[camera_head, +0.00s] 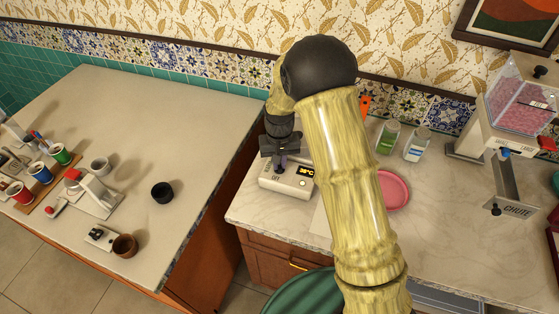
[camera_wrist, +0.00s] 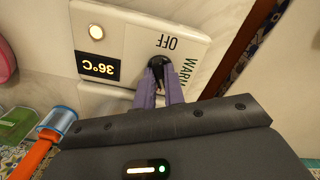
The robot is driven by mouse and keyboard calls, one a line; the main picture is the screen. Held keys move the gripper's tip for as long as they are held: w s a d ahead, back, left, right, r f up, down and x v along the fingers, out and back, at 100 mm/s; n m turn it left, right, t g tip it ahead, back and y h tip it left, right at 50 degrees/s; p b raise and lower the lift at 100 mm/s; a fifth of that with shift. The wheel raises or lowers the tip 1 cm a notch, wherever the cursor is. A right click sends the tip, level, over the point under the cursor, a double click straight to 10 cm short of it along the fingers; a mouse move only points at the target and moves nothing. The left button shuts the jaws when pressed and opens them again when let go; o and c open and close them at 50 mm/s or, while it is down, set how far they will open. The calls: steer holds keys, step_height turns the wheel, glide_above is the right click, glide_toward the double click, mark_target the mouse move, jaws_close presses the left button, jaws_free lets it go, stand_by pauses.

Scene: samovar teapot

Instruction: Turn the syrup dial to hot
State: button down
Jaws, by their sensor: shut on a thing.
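The syrup warmer (camera_head: 297,181) is a white box on the marble counter, left of my arm in the head view. In the wrist view, the warmer (camera_wrist: 146,42) shows upside down, with the labels OFF and WARM, a lit round lamp and a display (camera_wrist: 99,67) reading 36°C. The black dial (camera_wrist: 159,62) sits between the purple fingers of my gripper (camera_wrist: 160,75), which are shut on it. The gripper (camera_head: 282,162) comes down from above in the head view. The dial's pointer and any HOT label are hidden or out of view.
Two bottles (camera_head: 388,138) and a pink plate (camera_head: 394,191) are right of my arm. A dispenser with a chute (camera_head: 513,190) stands farther right. An orange-handled tool (camera_wrist: 36,153) lies near the warmer. The left table (camera_head: 160,120) holds cups and small devices.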

steer(key=shift+w+r+m+p, duration=0.15)
steer(key=shift+m+p, duration=0.25)
steer(key=shift+m, duration=1.9)
steer(key=c, duration=1.5)
jaws_free()
step_height(320, 180, up, 17)
steer(key=shift+d+r+b, duration=0.1)
steer(key=shift+b, duration=0.7)
steer(key=shift+d, duration=0.1)
